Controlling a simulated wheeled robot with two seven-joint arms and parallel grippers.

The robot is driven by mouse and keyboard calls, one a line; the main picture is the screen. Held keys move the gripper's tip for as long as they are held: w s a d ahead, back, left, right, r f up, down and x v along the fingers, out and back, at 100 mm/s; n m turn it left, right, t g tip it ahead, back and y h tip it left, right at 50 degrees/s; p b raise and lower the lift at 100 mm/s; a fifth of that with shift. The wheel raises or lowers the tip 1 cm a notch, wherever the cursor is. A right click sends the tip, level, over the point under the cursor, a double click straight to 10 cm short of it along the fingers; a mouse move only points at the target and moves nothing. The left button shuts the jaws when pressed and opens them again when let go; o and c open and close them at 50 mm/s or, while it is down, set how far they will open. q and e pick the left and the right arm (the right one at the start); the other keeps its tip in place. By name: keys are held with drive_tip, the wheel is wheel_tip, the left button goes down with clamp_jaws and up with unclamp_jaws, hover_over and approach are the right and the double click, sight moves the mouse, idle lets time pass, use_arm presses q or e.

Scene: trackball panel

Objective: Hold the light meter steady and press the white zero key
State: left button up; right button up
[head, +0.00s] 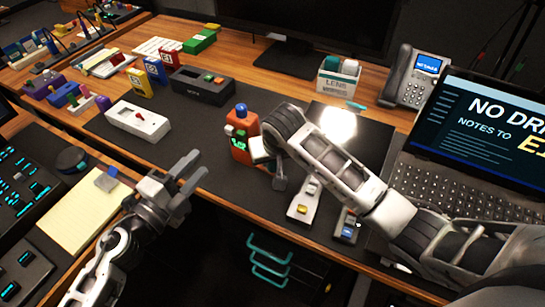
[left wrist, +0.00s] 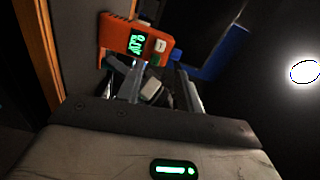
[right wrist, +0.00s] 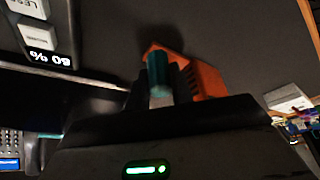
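The light meter (head: 243,141) is an orange box with a blue dome on top and a lit green display, upright on the dark mat. Its white key (left wrist: 160,45) shows beside the display in the left wrist view. My left gripper (head: 190,176) is open and empty, left of the meter and apart from it. My right gripper (head: 259,151) is at the meter's right side. In the right wrist view, the orange meter (right wrist: 206,81) and a teal cylinder (right wrist: 158,75) are at its fingers; the grip itself is hidden.
A white switch box (head: 138,121) and a dark box (head: 202,86) stand behind and left. A white slab with a yellow key (head: 303,203) and a small blue-keyed box (head: 347,226) lie front right. A laptop (head: 470,150) is at right. A yellow pad (head: 80,215) lies left.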

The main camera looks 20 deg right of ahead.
use_arm(q)
clamp_jaws()
idle(1.6)
